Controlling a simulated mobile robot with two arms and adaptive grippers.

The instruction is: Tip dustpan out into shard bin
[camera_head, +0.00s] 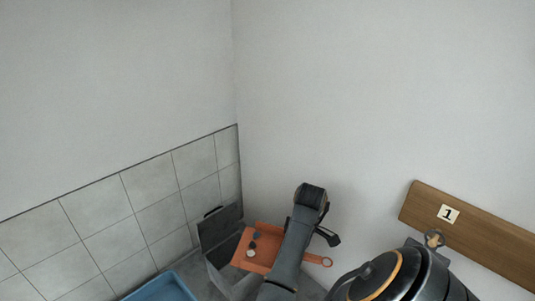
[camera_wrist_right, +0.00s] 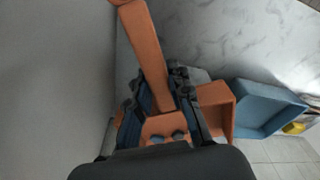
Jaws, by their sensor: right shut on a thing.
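The orange dustpan (camera_head: 265,241) shows in the head view over the right side of the grey shard bin (camera_head: 245,290), whose dark lid (camera_head: 219,226) stands open. A few dark pieces and one pale round piece lie on the pan. Its ringed handle (camera_head: 326,262) sticks out right of my arm. In the right wrist view, my right gripper (camera_wrist_right: 168,103) is shut on the orange handle (camera_wrist_right: 145,50), with dark pieces on the orange surface below. My arm hides part of the dustpan and the grip in the head view. My left gripper is not in view.
A blue tray (camera_head: 160,288) lies at the bottom left; it also shows in the right wrist view (camera_wrist_right: 262,108), near a yellow thing (camera_wrist_right: 293,128). Tiled and plain walls meet behind the bin. A wooden board (camera_head: 480,235) marked 1 is on the right wall.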

